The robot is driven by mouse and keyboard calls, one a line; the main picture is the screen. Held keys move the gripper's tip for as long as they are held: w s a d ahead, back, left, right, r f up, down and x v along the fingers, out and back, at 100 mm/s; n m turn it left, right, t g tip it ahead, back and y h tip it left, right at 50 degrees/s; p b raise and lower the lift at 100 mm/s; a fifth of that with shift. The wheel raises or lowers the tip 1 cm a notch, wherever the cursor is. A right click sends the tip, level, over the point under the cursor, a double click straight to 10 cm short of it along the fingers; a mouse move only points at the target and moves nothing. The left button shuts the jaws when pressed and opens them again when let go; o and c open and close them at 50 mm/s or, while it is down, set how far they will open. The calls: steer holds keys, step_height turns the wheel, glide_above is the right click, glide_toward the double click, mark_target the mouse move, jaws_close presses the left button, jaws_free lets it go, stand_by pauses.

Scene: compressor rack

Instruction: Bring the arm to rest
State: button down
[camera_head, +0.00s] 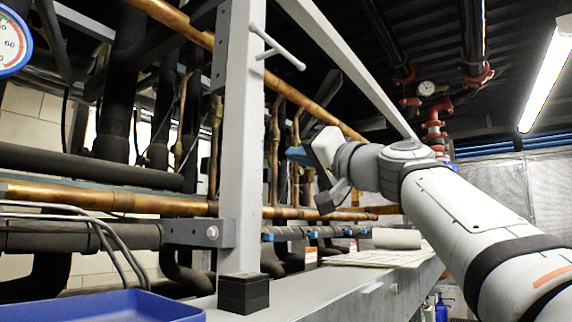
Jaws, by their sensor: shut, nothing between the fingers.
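My arm comes in from the lower right and reaches up and left to its wrist near the middle of the view. My gripper (299,156) is at the end of the arm, turned away and partly hidden by the wrist. It is shut and holds nothing. It is in the air in front of the copper pipes of the rack, to the right of the grey upright post. I cannot tell how far it is from the pipes.
A grey post (240,140) with a T-shaped handle (275,46) stands left of my gripper. Papers and a white roll (396,238) lie on the grey ledge (330,285). A blue tray (110,308) is at lower left. Copper pipes (110,198) run behind.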

steer(key=shift+s+d+f, duration=0.3)
steer(key=shift+d, duration=0.15)
stand_by(0.3)
